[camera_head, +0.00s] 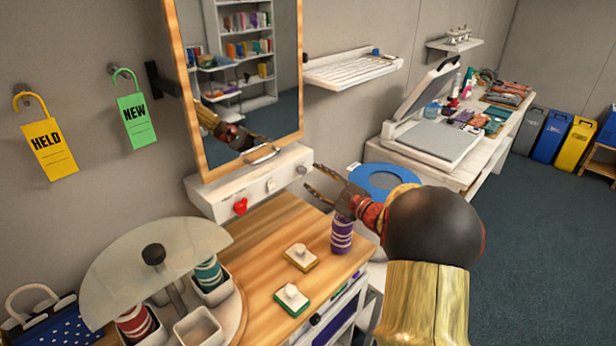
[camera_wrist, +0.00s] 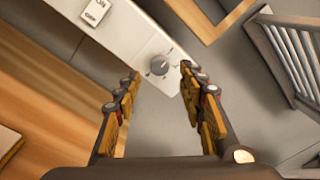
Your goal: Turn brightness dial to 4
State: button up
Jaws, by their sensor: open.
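The brightness dial is a small grey round knob (camera_wrist: 159,64) with a pointer and marks around it, at the end of a white panel. The marks are too small to read. In the head view the dial (camera_head: 302,170) sits at the right end of the white panel (camera_head: 222,197) under the mirror. My gripper (camera_head: 312,178) is open and empty, its fingertips close to the dial. In the wrist view my gripper (camera_wrist: 158,78) has a finger on either side of the line to the dial, which shows beyond the tips. I see no contact.
A switch plate (camera_wrist: 95,11) and a red knob (camera_head: 240,206) are on the same panel. The mirror (camera_head: 194,90) stands above. A wall rack (camera_head: 350,68) is at right.

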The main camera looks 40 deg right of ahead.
aim_at(305, 172)
jog(key=shift+w+b, duration=0.4)
jog(key=shift+w, duration=1.7)
jog(key=shift+c, duration=0.2)
grip_shut()
